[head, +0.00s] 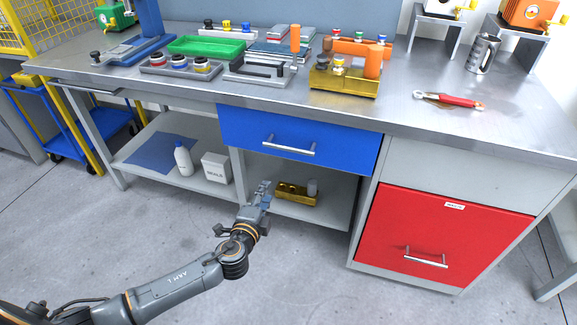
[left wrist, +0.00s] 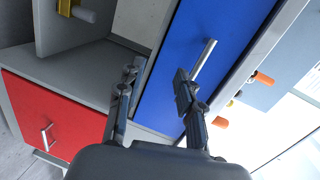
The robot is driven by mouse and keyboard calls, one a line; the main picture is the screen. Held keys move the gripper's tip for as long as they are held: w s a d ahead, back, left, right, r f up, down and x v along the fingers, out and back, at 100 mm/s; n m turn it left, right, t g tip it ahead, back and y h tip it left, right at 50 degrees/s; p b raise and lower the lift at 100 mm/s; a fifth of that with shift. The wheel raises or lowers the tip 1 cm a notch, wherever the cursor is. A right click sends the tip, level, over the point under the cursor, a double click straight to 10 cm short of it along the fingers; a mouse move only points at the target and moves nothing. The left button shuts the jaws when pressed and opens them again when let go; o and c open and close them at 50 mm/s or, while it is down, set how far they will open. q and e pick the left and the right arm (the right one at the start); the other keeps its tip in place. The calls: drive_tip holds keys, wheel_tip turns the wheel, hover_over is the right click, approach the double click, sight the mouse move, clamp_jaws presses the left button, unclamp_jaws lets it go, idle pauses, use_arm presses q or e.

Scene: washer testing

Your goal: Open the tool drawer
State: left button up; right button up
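A blue drawer (head: 300,140) with a silver bar handle (head: 289,145) sits under the bench top and is shut. A red drawer (head: 450,235) with its own bar handle (head: 425,258) is lower at the right, also shut. My left gripper (head: 263,188) is below and a little left of the blue drawer's handle, apart from it. In the left wrist view its two fingers (left wrist: 158,78) are spread and empty. There the blue drawer's handle (left wrist: 204,59) shows just beyond the right-hand finger's tip, not between the fingers. My right gripper is not in view.
The steel bench top (head: 400,115) carries trays, tools and a red-handled tool (head: 450,101). The lower shelf (head: 215,188) holds a white bottle (head: 182,160), a white box (head: 216,167) and a yellow holder (head: 295,194). The floor in front is clear.

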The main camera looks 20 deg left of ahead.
use_arm(q)
drive_tip(key=m+t, duration=0.1)
drive_tip(key=t, duration=0.1)
approach(288, 150)
drive_tip(key=s, duration=0.3)
drive_tip(key=shift+h, duration=0.4)
drive_tip(key=w, duration=0.4)
drive_tip(key=w+b, duration=0.1)
drive_tip(key=w, duration=0.8)
drive_tip(key=shift+a+f+b, duration=0.15)
drive_tip(key=shift+a+b, duration=0.1)
drive_tip(key=shift+b, duration=0.15)
drive_tip(key=shift+w, duration=0.45)
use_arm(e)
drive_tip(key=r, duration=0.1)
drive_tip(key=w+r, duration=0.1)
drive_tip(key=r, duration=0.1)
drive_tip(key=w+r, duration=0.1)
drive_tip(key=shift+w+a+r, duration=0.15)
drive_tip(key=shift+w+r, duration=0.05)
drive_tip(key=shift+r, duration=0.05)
use_arm(q)
clamp_jaws()
